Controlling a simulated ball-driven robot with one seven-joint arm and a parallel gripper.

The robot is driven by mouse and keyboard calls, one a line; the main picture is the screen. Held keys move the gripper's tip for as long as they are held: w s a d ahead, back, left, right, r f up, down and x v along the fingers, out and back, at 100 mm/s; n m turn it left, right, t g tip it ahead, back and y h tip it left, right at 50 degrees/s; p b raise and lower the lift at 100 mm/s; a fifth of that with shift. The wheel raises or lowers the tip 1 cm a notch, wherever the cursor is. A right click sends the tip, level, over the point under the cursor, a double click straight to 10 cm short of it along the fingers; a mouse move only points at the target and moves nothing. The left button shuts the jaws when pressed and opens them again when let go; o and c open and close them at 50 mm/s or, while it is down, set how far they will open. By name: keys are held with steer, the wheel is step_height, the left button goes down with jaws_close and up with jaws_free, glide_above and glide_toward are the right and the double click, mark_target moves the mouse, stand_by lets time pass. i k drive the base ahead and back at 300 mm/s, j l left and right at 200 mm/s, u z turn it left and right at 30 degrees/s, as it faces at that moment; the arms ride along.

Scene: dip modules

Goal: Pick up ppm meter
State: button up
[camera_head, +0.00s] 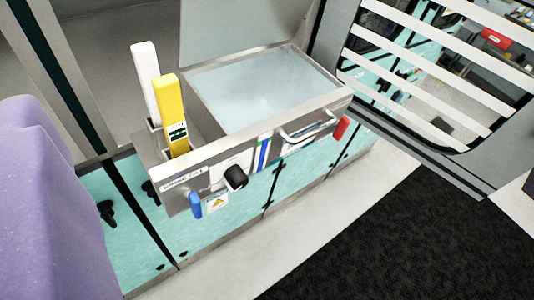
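A yellow stick-shaped meter (171,100) with a small dark-and-green display, which looks like the ppm meter, stands upright at the left end of a metal-rimmed tank (260,140). Its lower end is hidden behind the tank's front panel. A similar white stick (146,78) stands just behind it, to the left. My gripper does not show in this view.
A large purple surface (45,190) fills the left edge. The tank front carries a black knob (236,178), a blue lever (195,203) and a metal handle (308,132). A slatted grey panel (440,75) stands right; dark mat (400,240) lies lower right.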

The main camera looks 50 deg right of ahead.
mark_target(166, 89)
steer(key=i+l, duration=0.3)
steer(key=i, duration=0.15)
steer(key=i+l, duration=0.3)
steer(key=i, duration=0.1)
